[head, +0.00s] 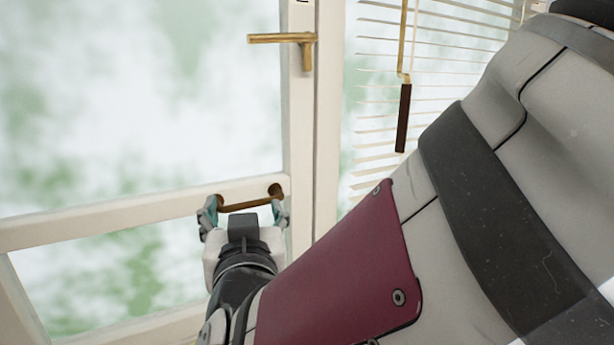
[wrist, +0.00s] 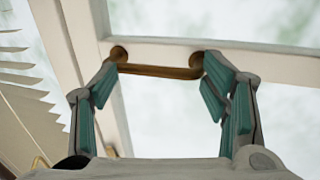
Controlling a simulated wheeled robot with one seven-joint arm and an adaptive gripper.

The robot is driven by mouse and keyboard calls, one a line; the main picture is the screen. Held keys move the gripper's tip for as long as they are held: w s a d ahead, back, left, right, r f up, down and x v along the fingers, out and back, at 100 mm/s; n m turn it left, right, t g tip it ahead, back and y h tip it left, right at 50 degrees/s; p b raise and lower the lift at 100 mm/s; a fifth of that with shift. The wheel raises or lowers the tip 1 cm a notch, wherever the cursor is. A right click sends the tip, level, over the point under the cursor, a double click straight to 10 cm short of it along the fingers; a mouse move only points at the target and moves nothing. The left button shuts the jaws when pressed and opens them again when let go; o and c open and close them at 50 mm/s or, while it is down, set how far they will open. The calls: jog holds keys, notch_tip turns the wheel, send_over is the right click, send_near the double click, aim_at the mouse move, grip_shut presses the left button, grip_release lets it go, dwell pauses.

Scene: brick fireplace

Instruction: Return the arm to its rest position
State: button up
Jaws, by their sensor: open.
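My gripper (head: 244,205) is at the lower middle of the head view, in front of a white-framed window or glazed door. Its teal-padded fingers stand apart, open, on either side of a brass bar handle (head: 248,204) on the frame's cross rail. In the wrist view my gripper (wrist: 170,95) shows spread fingers, with the brass bar handle (wrist: 160,71) beyond and between their tips. I cannot tell whether a finger touches the handle. My arm reaches in from the right of the head view and covers much of that side.
A brass lever handle (head: 280,38) sits on the upright frame above my gripper. White slatted blinds (head: 440,65) hang to the right, with a dark pull (head: 403,118) on a cord. The white cross rail (head: 130,213) and glass panes lie close in front of my gripper.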

jog(key=shift+s+d+r+n+g+y+p, duration=0.15)
jog(key=shift+s+r+n+g+y+p, duration=0.2)
jog(key=shift+s+y, duration=0.2)
jog(key=shift+o, duration=1.2)
jog(key=d, duration=0.1)
jog(key=s+d+r+g+p, duration=0.1)
jog(key=s+d+r+g+y+p, duration=0.1)
jog(key=shift+d+r, duration=0.2)
jog(key=shift+d, duration=0.15)
jog(key=s+d+m+g+h+p, duration=0.3)
jog(key=s+d+g, duration=0.7)
jog(key=s+d, duration=1.2)
jog(key=d+h+p, duration=0.2)
jog(key=d+p, duration=0.1)
jog(key=p, duration=0.1)
jog(key=shift+s+d+h+p, duration=0.15)
jog(key=shift+s+h+p, duration=0.15)
jog(key=shift+h, duration=0.05)
